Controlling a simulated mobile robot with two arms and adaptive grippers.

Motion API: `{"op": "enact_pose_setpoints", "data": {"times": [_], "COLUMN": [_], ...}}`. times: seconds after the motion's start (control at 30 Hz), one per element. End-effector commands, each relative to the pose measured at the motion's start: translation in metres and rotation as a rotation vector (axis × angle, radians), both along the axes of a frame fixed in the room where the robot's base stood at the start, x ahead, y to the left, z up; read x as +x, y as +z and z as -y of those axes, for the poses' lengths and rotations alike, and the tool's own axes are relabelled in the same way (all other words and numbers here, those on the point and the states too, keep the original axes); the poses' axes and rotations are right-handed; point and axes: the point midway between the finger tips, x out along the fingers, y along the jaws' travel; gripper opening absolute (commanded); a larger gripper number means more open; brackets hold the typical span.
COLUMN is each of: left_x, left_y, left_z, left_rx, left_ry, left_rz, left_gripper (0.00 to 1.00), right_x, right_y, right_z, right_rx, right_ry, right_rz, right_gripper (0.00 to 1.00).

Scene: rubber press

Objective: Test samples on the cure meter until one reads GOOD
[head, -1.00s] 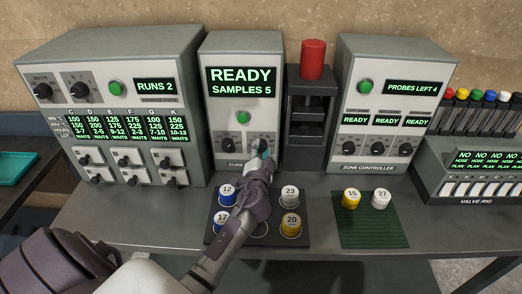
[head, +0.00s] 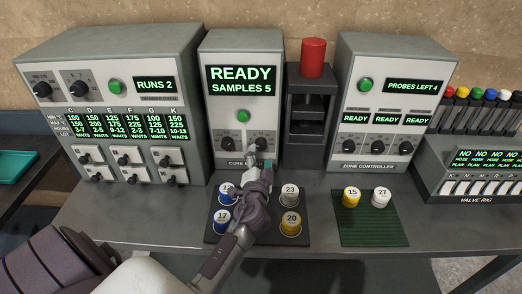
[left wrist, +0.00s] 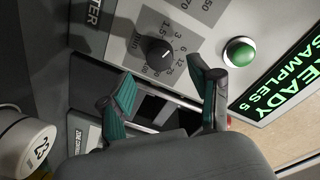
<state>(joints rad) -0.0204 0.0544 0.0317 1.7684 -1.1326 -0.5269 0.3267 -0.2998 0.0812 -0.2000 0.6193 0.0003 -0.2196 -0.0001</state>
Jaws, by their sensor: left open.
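The cure meter (head: 240,100) stands at the middle back, its screen showing READY and SAMPLES 5. Its green button (head: 243,116) and two knobs sit below. My left gripper (head: 263,162) is open and empty just below the right knob (head: 261,144). In the left wrist view the knob (left wrist: 160,52) shows beyond the parted teal fingertips (left wrist: 166,85), not clasped. Blue samples 12 (head: 226,191) and 17 (head: 221,219), white 23 (head: 289,194) and yellow 20 (head: 290,222) stand on a dark tray (head: 300,238); my gripper partly covers 12. My right gripper is out of view.
Yellow sample 15 (head: 352,197) and white 27 (head: 381,197) stand on a green mat (head: 370,232). A black stand with a red cylinder (head: 312,58) is right of the meter. The zone controller (head: 390,100), valve rig (head: 478,170) and a RUNS 2 panel (head: 120,110) flank it.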

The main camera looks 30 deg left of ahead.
Motion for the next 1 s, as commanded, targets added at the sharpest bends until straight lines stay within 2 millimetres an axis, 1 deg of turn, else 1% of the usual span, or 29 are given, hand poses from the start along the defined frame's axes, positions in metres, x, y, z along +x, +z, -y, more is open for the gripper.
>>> {"op": "enact_pose_setpoints", "data": {"times": [0.03,0.2,0.3,0.4,0.57,1.0], "left_x": [-0.012,-0.042,-0.055,-0.063,-0.068,-0.067], "left_y": [-0.001,0.000,0.001,0.002,0.003,0.003], "left_z": [0.007,0.023,0.031,0.035,0.037,0.037], "left_rx": [-0.005,-0.004,-0.003,-0.003,0.000,-0.001], "left_ry": [0.000,0.000,-0.001,-0.001,0.000,0.000], "left_rz": [-0.002,-0.003,-0.002,-0.001,0.000,0.000], "left_gripper": [0.63,0.63,0.63,0.63,0.63,0.63], "right_x": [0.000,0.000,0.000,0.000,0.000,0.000], "right_y": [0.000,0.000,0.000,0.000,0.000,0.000], "right_z": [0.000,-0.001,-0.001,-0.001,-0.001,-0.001], "right_rx": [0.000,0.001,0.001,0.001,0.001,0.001], "right_ry": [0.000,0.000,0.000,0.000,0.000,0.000], "right_rz": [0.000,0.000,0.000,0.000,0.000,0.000], "right_gripper": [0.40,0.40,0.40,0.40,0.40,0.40]}}
